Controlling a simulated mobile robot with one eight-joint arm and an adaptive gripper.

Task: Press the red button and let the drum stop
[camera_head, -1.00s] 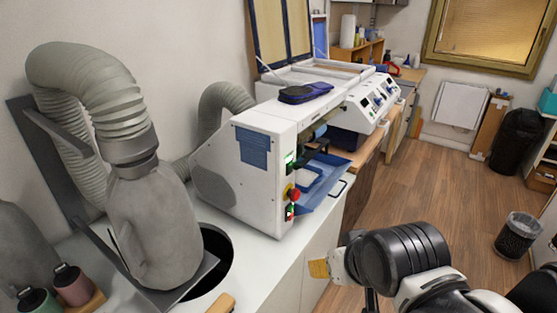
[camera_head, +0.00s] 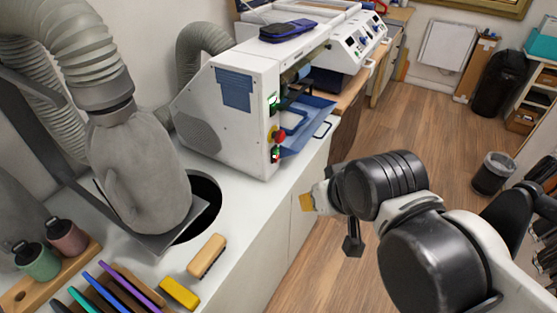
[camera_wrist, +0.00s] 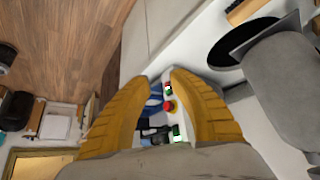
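The red button (camera_head: 278,134) is a round knob on a yellow base, on the front face of the white machine (camera_head: 222,110). In the wrist view, the red button (camera_wrist: 169,106) shows between my two tan fingers, some way beyond them. My gripper (camera_head: 306,202) is to the right of the machine in the head view, apart from the button. In the wrist view, my gripper (camera_wrist: 160,76) is open, with nothing between the fingertips. The drum cannot be made out clearly; the machine's opening is partly hidden.
A blue tray (camera_head: 303,125) juts from the machine's front near the button. Green-lit switches (camera_head: 273,103) sit close by. A grey hose and bag (camera_head: 140,170) stand left on the white counter (camera_head: 240,220). Brushes lie at the front. Open floor is at right.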

